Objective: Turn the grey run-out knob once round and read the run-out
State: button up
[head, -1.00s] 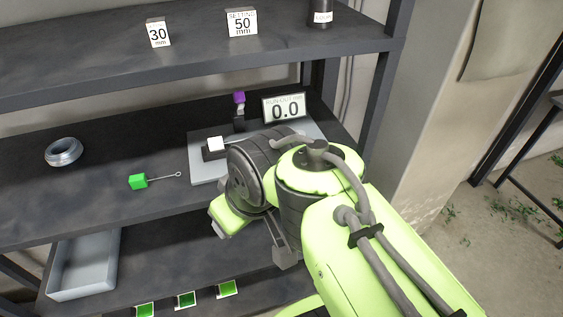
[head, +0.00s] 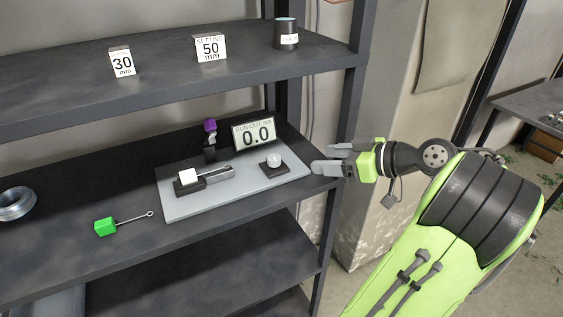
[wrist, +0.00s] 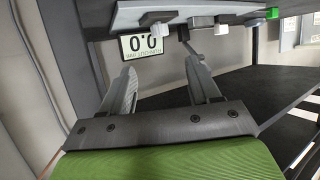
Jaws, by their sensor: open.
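The grey run-out knob (head: 273,159) is a small round knob on a dark square base, at the right end of a light grey plate (head: 230,197) on the middle shelf. The run-out display (head: 256,133) stands behind it and reads 0.0; in the wrist view the display (wrist: 140,43) appears upside down. My gripper (head: 328,158) is to the right of the knob, near the shelf's right end, apart from the knob. Its fingers are spread and empty, and they also show in the wrist view (wrist: 160,85).
On the plate stand a white-topped block (head: 188,176) with a grey bar and a purple-topped part (head: 210,127). A shelf post (head: 347,105) rises close behind my gripper.

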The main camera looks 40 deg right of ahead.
aim_at(279, 160)
jog(key=b+x, duration=0.3)
jog(key=x, duration=1.1)
jog(key=shift+f, duration=0.2)
jog(key=shift+s, duration=0.1)
jog(key=c, duration=1)
jog(key=shift+c, duration=0.2)
jog(key=shift+a+b, duration=0.1)
jog(key=shift+b, duration=0.35)
